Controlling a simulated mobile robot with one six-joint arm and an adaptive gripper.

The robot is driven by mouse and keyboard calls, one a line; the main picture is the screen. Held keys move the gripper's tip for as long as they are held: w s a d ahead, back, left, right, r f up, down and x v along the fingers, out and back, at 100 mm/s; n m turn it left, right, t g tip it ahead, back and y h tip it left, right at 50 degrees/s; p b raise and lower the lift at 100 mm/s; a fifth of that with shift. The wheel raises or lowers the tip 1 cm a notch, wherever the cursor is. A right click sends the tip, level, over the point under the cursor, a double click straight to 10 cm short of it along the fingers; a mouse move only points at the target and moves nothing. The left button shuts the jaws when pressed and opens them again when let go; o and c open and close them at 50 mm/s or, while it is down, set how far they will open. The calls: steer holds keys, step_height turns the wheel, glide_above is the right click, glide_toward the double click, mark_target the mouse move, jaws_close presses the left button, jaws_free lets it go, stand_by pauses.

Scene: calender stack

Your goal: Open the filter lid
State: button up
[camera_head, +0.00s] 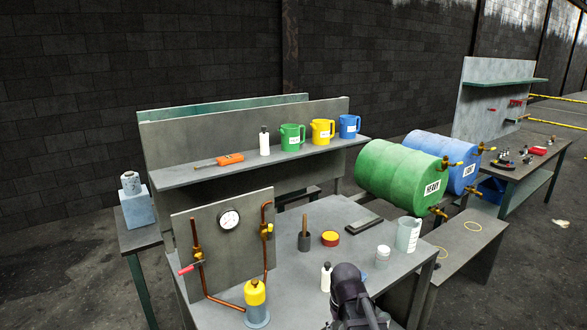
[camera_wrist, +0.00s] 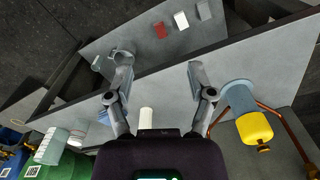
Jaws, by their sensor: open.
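A white bottle (camera_head: 326,278) stands between the filter and my arm. The upright panel (camera_head: 222,250) carries a gauge (camera_head: 229,220), copper pipes (camera_head: 268,240) and a red-handled valve (camera_head: 187,268).

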steer(key=s+d+f+m+b, duration=0.1)
steer(key=s+d+f+m, duration=0.1)
steer(key=s+d, duration=0.2)
steer(key=shift+s, duration=0.8)
steer(key=shift+w+a+r, duration=0.1)
jaws_close()
